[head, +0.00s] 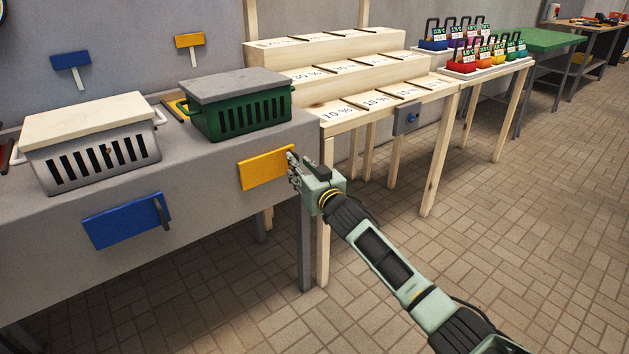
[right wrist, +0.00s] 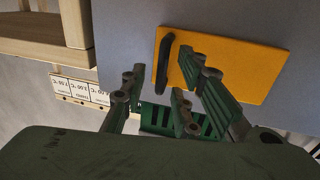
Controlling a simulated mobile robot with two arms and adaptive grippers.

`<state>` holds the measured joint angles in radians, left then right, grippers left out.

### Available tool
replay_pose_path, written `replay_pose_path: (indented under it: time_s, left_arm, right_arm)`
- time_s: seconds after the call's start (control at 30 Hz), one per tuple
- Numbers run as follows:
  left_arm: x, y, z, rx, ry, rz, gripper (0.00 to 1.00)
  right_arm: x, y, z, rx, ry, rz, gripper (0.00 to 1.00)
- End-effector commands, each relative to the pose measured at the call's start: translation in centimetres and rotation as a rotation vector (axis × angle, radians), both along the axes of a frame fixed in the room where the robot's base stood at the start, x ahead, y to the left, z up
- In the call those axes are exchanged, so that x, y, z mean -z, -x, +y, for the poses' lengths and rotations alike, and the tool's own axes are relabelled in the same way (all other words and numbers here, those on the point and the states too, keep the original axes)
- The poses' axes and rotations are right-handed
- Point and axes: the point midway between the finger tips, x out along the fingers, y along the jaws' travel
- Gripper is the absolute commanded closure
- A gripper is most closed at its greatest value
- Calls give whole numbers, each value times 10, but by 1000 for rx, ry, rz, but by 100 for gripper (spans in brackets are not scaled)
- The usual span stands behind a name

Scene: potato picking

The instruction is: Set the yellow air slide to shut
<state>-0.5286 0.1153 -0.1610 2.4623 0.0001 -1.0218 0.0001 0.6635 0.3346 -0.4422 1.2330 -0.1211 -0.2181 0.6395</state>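The yellow air slide (head: 265,168) is a flat yellow plate on the front of the grey bench, below the green crate. It also shows in the right wrist view (right wrist: 245,75), with a dark upright handle (right wrist: 163,62) near one end. My right gripper (head: 291,168) is at the plate's right end in the head view. In the right wrist view its fingers (right wrist: 155,88) are spread apart and empty, with the handle beyond the gap between them. I cannot tell whether any finger touches the handle or plate. My left gripper is not in view.
A blue slide plate (head: 125,222) with a dark handle is further left on the grey bench (head: 215,215). A green lidded crate (head: 240,112) and a white one (head: 92,150) stand on top. Wooden steps (head: 330,90) stand to the right. Tiled floor in front is clear.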

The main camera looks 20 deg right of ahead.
Motion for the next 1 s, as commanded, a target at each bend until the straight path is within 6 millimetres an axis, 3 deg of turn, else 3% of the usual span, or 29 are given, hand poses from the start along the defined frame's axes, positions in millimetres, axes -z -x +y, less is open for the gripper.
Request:
replay_pose_path:
  time_s: [0.5,0.7,1.0]
  left_arm:
    - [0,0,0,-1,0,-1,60]
    - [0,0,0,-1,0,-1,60]
    - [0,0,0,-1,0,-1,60]
  right_arm:
    - [1,79,-14,3,0,2,72]
    - [0,92,-16,3,1,1,72]
    - [0,93,-17,4,1,1,72]
